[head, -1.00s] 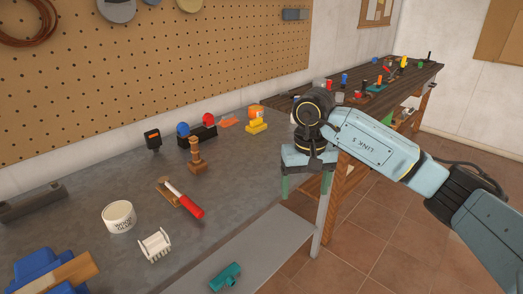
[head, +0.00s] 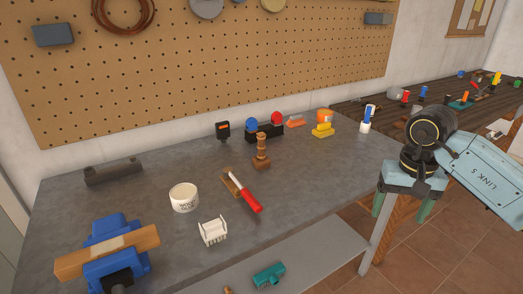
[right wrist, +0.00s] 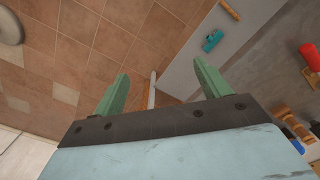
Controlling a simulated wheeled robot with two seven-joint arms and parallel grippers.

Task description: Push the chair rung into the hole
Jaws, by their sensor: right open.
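A blue vise (head: 105,228) at the front left of the workbench holds a light wooden bar (head: 140,240) lying across it. A brown turned wooden piece (head: 261,146) stands upright on a small wooden base near the middle of the bench. I cannot tell for sure which wooden piece is the chair rung, and no hole shows clearly. My right gripper (head: 400,208) points down beyond the bench's right end, apart from everything. Its green fingers are spread and empty, also in the right wrist view (right wrist: 160,78). My left gripper is out of view.
A white tub (head: 184,198), a red-handled tool (head: 250,200) and a white rack (head: 213,232) lie on the grey bench (head: 320,170). A teal tool (head: 269,275) lies on the lower shelf (head: 320,245). A pegboard (head: 200,70) stands behind. The bench's right front is clear.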

